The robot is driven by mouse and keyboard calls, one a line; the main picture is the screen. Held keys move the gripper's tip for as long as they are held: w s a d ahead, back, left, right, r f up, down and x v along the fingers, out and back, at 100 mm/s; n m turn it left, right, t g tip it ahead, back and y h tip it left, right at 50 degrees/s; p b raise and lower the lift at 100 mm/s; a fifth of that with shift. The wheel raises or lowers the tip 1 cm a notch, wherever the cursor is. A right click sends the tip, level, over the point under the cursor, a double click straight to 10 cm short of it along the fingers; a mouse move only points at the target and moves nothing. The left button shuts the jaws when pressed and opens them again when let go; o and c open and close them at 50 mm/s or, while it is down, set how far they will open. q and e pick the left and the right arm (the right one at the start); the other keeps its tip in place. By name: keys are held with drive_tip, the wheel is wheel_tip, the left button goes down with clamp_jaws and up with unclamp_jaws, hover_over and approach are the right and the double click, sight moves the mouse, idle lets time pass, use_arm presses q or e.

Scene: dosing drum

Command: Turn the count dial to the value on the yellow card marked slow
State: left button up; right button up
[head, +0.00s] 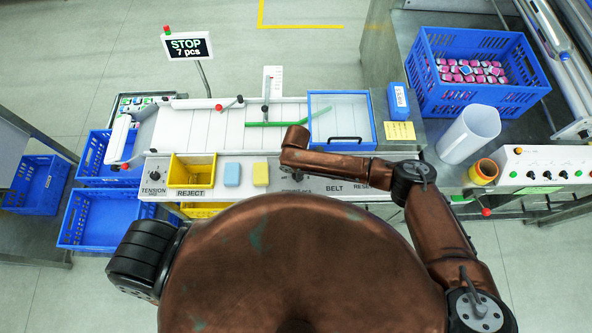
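The yellow card (400,131) lies on the right of the machine top; its writing is too small to read. The front panel (328,188) carries a dark knob (297,177), partly covered by my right forearm; its label is mostly unreadable, so I cannot tell its setting. My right arm reaches in from the right and its copper end is over the panel's middle, just above this knob. The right gripper itself is hidden beneath the arm, so contact with the knob cannot be told. My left gripper is out of view.
A TENSION knob (155,178), yellow REJECT bin (193,170), blue sponge (232,174) and yellow sponge (260,174) line the panel's left. A sign (188,46) reads STOP, 7 pcs. A blue crate (470,98), white jug (468,133) and control box (545,168) stand right.

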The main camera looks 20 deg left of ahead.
drive_tip(key=m+p, duration=0.3)
drive_tip(key=m, duration=0.2)
drive_tip(key=shift+s+r+m, duration=0.1)
drive_tip(key=shift+m, duration=0.2)
drive_tip(key=shift+m+p, duration=1.3)
drive_tip(key=shift+m, duration=1.3)
drive_tip(key=o, duration=1.2)
drive_tip(key=shift+c, duration=0.2)
wheel_tip(320, 180, up, 12)
